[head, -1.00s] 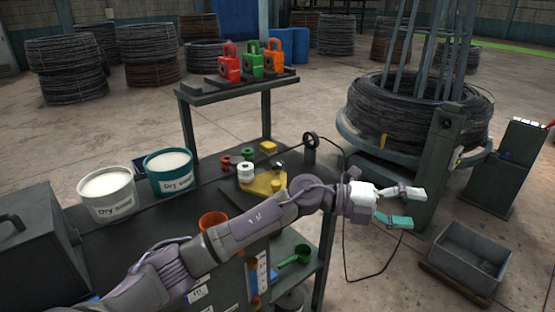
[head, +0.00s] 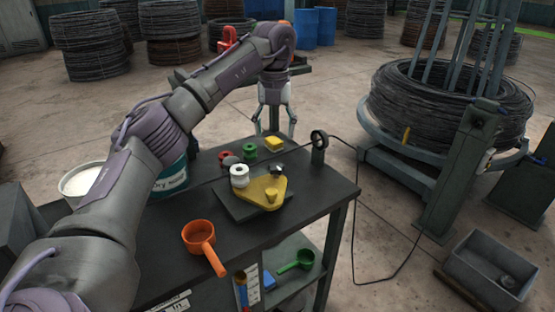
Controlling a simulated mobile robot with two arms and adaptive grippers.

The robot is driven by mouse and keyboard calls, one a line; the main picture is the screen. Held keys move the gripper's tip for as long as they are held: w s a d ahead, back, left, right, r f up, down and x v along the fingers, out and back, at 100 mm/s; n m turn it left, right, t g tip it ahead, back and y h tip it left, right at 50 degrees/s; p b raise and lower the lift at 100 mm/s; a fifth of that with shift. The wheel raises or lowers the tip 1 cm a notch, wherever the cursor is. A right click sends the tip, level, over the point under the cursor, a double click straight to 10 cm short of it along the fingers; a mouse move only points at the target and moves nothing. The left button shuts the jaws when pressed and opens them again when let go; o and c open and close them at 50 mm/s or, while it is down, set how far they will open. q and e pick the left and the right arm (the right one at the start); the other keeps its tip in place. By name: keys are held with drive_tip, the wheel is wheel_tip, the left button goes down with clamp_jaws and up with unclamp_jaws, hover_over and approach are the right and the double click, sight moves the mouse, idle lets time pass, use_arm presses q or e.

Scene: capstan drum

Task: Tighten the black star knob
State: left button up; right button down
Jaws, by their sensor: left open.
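A small dark knob (head: 277,168), which looks like the black star knob, sits at the back of a yellow plate (head: 262,191) on the dark bench; its star shape is too small to make out. A white spool (head: 239,172) stands at the plate's left corner. My left gripper (head: 275,133) points down with its fingers spread, empty, by the bench's back edge. It appears behind the knob in the picture, apart from it. My right gripper is not in view.
A yellow block (head: 274,144), a green ring (head: 249,151) and a red ring (head: 225,156) lie behind the plate. An orange scoop (head: 199,236) lies in front. A post with a black ring (head: 319,140) stands at the right. The bench's right front is clear.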

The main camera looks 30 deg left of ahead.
use_arm(q)
hover_over(276, 166)
wheel_tip(276, 166, down, 4)
drive_tip(key=shift+s+f+p, duration=0.15)
drive_tip(key=shift+f+p, duration=0.1)
drive_tip(key=shift+p, duration=0.05)
wheel_tip(276, 166, down, 5)
drive_tip(key=shift+f+p, duration=0.1)
drive_tip(key=shift+p, duration=0.35)
drive_tip(key=shift+f, duration=0.4)
drive_tip(key=c, duration=1.1)
drive_tip(key=shift+c, duration=0.2)
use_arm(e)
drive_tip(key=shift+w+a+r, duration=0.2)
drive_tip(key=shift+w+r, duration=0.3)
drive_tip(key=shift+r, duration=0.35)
